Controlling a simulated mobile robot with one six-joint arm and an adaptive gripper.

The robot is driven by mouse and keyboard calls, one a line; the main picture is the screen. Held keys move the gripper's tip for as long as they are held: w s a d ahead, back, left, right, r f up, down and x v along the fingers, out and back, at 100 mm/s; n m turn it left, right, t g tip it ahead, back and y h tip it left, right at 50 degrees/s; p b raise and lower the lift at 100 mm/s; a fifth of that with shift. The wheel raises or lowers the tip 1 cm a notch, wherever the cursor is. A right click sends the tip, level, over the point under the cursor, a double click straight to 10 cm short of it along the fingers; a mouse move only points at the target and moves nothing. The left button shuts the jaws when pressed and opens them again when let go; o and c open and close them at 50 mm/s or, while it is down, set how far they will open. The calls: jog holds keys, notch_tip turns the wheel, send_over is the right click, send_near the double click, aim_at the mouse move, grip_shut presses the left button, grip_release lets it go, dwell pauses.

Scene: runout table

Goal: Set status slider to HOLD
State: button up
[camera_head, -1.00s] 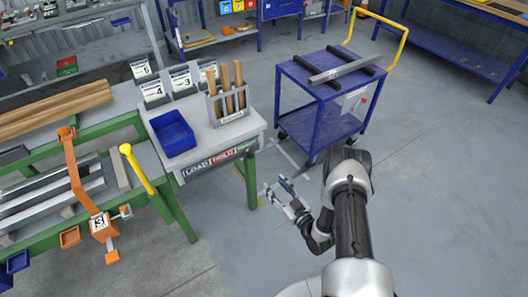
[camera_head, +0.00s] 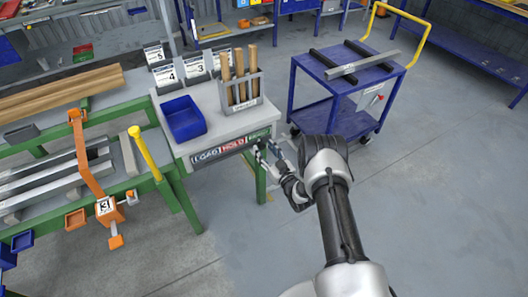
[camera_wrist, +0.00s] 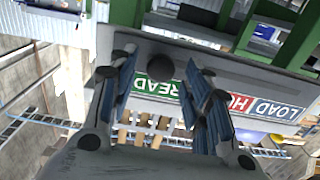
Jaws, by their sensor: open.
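In the wrist view the strip (camera_wrist: 238,102) appears upside down, and the green panel reads READ, partly covered. A dark round knob (camera_wrist: 160,67) stands at the green panel, apart from the red HOLD panel (camera_wrist: 240,102). My gripper (camera_head: 266,147) is open in front of the strip's green end. In the wrist view its fingers (camera_wrist: 163,78) are on either side of the knob; I cannot tell whether they touch it.
A blue bin (camera_head: 184,118), a rack of wooden handles (camera_head: 240,90) and numbered cards (camera_head: 168,75) stand on the bench. A yellow-handled lever (camera_head: 144,152) and an orange arm (camera_head: 90,170) are at left. A blue cart (camera_head: 345,82) stands behind right. The floor at right is clear.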

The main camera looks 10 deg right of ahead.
jog(key=shift+w+a, duration=0.2)
jog(key=shift+w, duration=0.4)
jog(key=shift+r, duration=0.1)
jog(key=shift+c, duration=0.6)
grip_shut()
